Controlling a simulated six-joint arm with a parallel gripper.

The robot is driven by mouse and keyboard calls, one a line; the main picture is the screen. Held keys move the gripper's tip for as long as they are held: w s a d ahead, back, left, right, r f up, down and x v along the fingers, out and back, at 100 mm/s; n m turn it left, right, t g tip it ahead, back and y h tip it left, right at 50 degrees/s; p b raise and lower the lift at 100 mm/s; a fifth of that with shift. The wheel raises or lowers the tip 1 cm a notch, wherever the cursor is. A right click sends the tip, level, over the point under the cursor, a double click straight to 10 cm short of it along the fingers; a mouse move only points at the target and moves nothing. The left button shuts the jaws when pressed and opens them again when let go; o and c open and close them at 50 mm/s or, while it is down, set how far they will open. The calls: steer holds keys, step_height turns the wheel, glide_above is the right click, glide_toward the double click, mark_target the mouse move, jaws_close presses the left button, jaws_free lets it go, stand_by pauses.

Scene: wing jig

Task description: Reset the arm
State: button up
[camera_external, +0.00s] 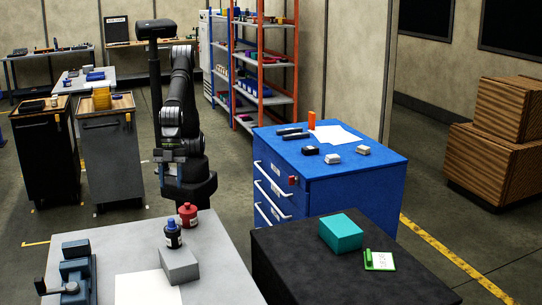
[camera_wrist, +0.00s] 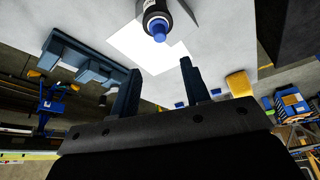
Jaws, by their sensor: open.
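My gripper (camera_external: 168,160) hangs at the end of my folded arm, just beyond the far edge of the light grey table (camera_external: 205,235). In the wrist view my gripper (camera_wrist: 158,92) shows two dark fingers spread apart with nothing between them. A dark bottle with a blue cap (camera_external: 173,234) stands on the grey table, apart from the gripper; it also shows in the wrist view (camera_wrist: 157,22) past the fingers. A red bottle (camera_external: 188,214) stands close by it.
A grey block (camera_external: 178,265), white sheet (camera_external: 148,287) and blue vise (camera_external: 76,275) are on the grey table. A black table (camera_external: 290,265) bears a teal box (camera_external: 341,233). A blue drawer cabinet (camera_external: 350,185) stands to the right. Shelves (camera_external: 265,65) stand behind.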

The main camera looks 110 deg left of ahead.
mark_target(171, 219)
steer(key=x, duration=1.1)
steer(key=shift+f, duration=0.4)
step_height(171, 219, up, 2)
steer(key=shift+d+r, duration=0.1)
steer(key=shift+r, duration=0.5)
steer(key=shift+f, duration=0.1)
